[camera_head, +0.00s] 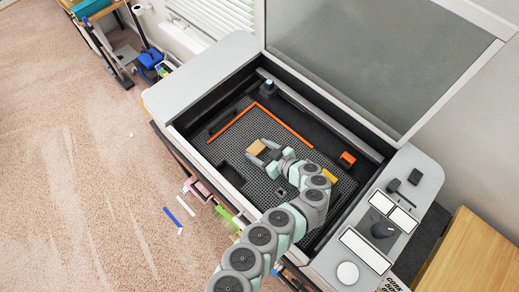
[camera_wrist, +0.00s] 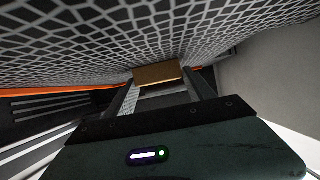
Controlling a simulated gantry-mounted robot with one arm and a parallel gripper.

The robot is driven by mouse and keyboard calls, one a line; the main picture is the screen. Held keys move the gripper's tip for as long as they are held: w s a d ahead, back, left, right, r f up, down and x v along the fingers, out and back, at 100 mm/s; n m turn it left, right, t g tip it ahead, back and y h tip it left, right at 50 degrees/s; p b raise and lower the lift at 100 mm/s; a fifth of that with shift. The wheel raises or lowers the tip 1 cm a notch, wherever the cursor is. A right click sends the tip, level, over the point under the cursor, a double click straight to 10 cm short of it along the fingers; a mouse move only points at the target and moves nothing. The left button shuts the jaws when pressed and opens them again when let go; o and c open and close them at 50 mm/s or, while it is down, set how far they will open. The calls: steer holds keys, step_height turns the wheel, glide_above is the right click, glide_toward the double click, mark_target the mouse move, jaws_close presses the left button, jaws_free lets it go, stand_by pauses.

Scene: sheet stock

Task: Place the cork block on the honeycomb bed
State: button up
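The cork block (camera_head: 257,146) is a small tan block over the left-middle part of the honeycomb bed (camera_head: 240,134). My gripper (camera_head: 261,152) reaches it from the lower right, with one finger on each side. In the wrist view the block (camera_wrist: 158,74) fills the gap between my fingertips (camera_wrist: 160,80), which appear shut on its sides. The dark honeycomb mesh (camera_wrist: 190,35) lies close to the block. Whether the block touches the mesh or hangs just above it cannot be told.
An orange strip (camera_head: 235,122) and another orange strip (camera_head: 283,125) form a corner on the bed. An orange-and-black piece (camera_head: 347,159) sits at the bed's right. The machine's raised lid (camera_head: 375,60) stands behind. Open mesh surrounds the block.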

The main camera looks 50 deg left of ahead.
steer(key=o, duration=0.3)
steer(key=shift+r, duration=0.3)
steer(key=shift+w+d, duration=0.15)
steer(key=shift+d, duration=0.4)
steer(key=b+v, duration=0.1)
steer(key=v, duration=0.4)
steer(key=shift+d+r, duration=0.15)
steer(key=shift+d, duration=0.1)
steer(key=shift+d+r, duration=0.25)
steer(key=shift+d, duration=0.05)
